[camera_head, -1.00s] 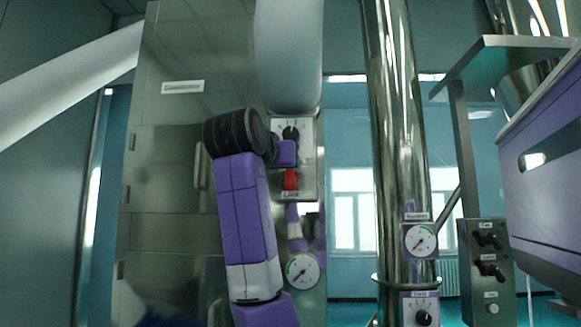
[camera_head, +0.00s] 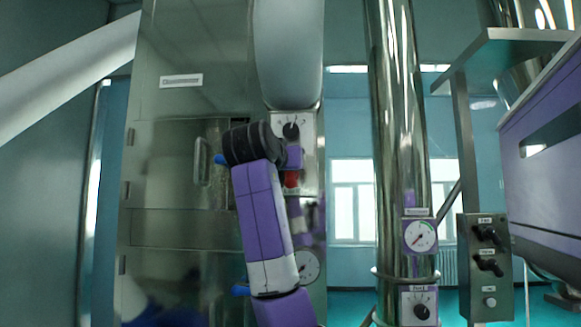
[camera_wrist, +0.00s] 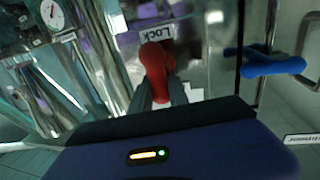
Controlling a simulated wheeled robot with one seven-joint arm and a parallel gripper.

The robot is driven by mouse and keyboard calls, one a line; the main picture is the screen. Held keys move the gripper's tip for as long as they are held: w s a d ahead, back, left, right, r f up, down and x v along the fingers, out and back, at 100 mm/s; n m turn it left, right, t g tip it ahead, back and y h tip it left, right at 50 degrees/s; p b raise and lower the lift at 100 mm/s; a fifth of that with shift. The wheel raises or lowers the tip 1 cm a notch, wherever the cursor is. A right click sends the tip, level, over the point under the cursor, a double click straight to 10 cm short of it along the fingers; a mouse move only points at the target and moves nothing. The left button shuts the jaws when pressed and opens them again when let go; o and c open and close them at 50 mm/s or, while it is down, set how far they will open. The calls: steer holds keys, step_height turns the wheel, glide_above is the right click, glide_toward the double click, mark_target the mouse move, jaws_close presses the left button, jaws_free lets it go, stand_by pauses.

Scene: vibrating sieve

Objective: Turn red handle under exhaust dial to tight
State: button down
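The red handle (camera_head: 291,179) sits on a metal plate just below a dial with a black knob (camera_head: 291,130). The dial's label is too small to read. In the wrist view the red handle (camera_wrist: 155,68) stands between the two fingers of my gripper (camera_wrist: 160,92), which appear closed on its sides. A "Lock" label (camera_wrist: 156,34) shows beyond the handle in that view. In the head view my purple forearm and black wrist stand left of the handle, and a purple part of my gripper (camera_head: 293,157) partly covers its upper end.
A blue handle (camera_wrist: 270,66) sticks out to the right in the wrist view. A round gauge (camera_head: 310,266) is partly hidden behind my arm. A steel pipe (camera_head: 400,130) with another gauge (camera_head: 419,237) and a switch box (camera_head: 485,266) stand to the right.

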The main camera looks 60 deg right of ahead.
steer(key=shift+w+n, duration=0.1)
steer(key=shift+n, duration=0.3)
steer(key=n, duration=0.1)
steer(key=n+b, duration=0.1)
steer(key=n, duration=0.2)
steer(key=shift+w+a+f+t+h, duration=0.1)
steer(key=shift+w+f+t+h, duration=0.05)
steer(key=shift+w+t+h, duration=0.2)
steer(key=shift+w+a+f+n+t+h+b, duration=0.25)
steer(key=shift+n+t, duration=0.35)
steer(key=shift+n, duration=1.95)
steer(key=shift+d+f+n+t+y+b, duration=0.15)
steer(key=shift+n+t+b, duration=0.35)
steer(key=shift+n, duration=2.1)
steer(key=shift+w+a+f+n+t+h+b, duration=0.25)
steer(key=shift+n+t, duration=0.4)
steer(key=shift+n, duration=1.9)
steer(key=shift+s+d+f, duration=0.1)
steer(key=c, duration=1.3)
jaws_free()
steer(key=shift+b+v, duration=1.6)
steer(key=shift+v, duration=2.3)
